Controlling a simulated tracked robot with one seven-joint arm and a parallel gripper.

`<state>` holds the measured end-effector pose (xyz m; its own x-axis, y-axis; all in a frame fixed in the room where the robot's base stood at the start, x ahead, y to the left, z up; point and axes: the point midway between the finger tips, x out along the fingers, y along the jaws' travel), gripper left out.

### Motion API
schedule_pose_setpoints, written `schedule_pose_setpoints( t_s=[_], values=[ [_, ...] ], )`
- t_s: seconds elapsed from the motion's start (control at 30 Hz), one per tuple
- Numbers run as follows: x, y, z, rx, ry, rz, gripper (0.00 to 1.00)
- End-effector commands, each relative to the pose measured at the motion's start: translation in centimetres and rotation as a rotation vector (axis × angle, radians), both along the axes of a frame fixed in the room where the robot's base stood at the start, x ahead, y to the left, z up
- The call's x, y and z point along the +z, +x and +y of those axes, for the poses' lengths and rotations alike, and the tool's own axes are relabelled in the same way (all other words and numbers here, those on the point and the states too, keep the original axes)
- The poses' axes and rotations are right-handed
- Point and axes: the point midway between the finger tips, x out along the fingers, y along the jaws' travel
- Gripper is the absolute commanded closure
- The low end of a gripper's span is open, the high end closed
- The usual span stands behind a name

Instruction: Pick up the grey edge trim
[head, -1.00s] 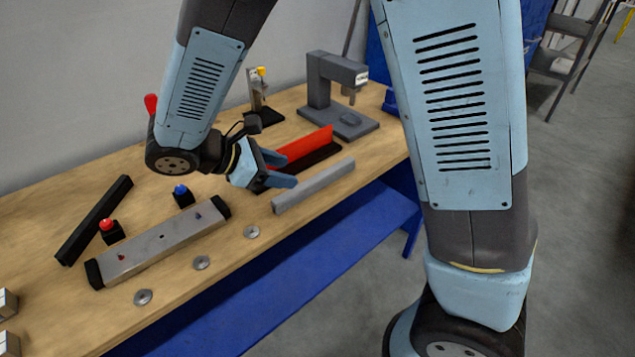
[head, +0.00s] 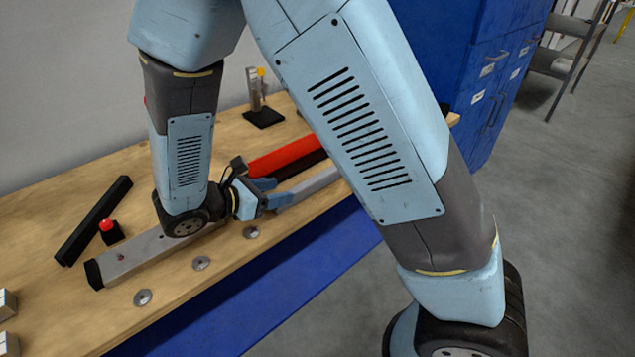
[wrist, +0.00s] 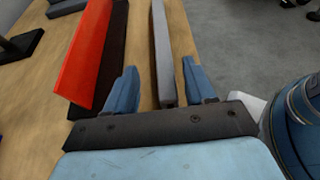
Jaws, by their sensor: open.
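The grey edge trim (head: 312,184) is a long light-grey bar lying on the wooden table near its front edge. Its right end is hidden behind my arm in the head view. In the wrist view the trim (wrist: 163,55) runs away from me, its near end between the two fingers of my gripper (wrist: 158,82). My gripper (head: 272,192) is open, low at the trim's left end, one finger on each side. I cannot tell whether either finger touches it.
A red piece on a dark strip (wrist: 88,55) lies parallel, just left of the trim in the wrist view. A long grey bar with black ends (head: 125,258), a black bar (head: 95,220), a red button (head: 108,226) and several metal discs (head: 201,263) are on the table (head: 45,300).

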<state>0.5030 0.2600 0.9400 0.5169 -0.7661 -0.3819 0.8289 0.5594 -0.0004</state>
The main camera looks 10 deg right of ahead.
Motion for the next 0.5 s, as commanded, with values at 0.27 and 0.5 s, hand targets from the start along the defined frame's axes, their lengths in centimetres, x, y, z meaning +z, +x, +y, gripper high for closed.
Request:
schedule_pose_setpoints(
  t_s=[0.27, 0.5],
  values=[
    [-0.5, 0.6, -1.1, -0.001, 0.000, 0.002, 0.46],
    [-1.3, 1.9, -3.5, -0.001, -0.002, 0.001, 0.46]
  ],
)
